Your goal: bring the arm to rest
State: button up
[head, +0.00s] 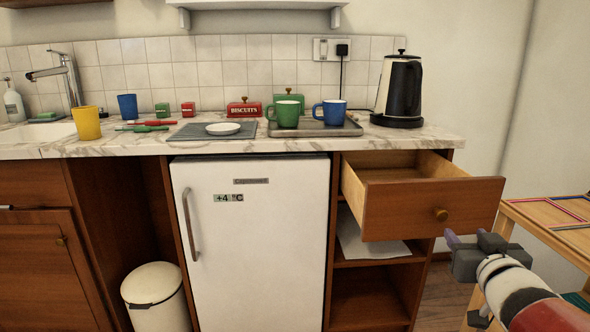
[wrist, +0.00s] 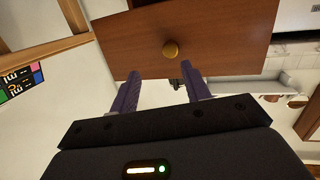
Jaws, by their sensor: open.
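My gripper (head: 462,240) is at the lower right in the head view, in front of and just below the right part of the open drawer. In the wrist view my gripper (wrist: 163,95) has its two purple fingers apart with nothing between them. The drawer (head: 465,205) is pulled out under the right end of the counter. Its round brass knob (head: 440,214) also shows in the wrist view (wrist: 170,50), ahead of the fingers and apart from them. The inside of the drawer that shows looks empty.
A marble-patterned counter (head: 440,138) holds a kettle (head: 400,90), a green mug (head: 285,114), a blue mug (head: 331,112) on a tray, and a saucer (head: 222,128). A white fridge (head: 258,240) stands below. A wooden table (head: 552,222) is close on the right.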

jog(key=s+a+f+g+y+p, duration=0.1)
jog(key=s+a+f+g, duration=0.3)
jog(key=s+a, duration=0.4)
jog(key=s+a+f+n+g+y+p, duration=0.1)
jog(key=s+a+f+g+y, duration=0.1)
jog(key=s+a+f+g, duration=0.3)
jog(key=s+a+g, duration=0.2)
jog(key=s+a, duration=0.2)
jog(key=a, duration=0.1)
jog(key=shift+s+a+n, duration=0.15)
jog(key=shift+a+n, duration=0.15)
jog(key=shift+r, duration=0.1)
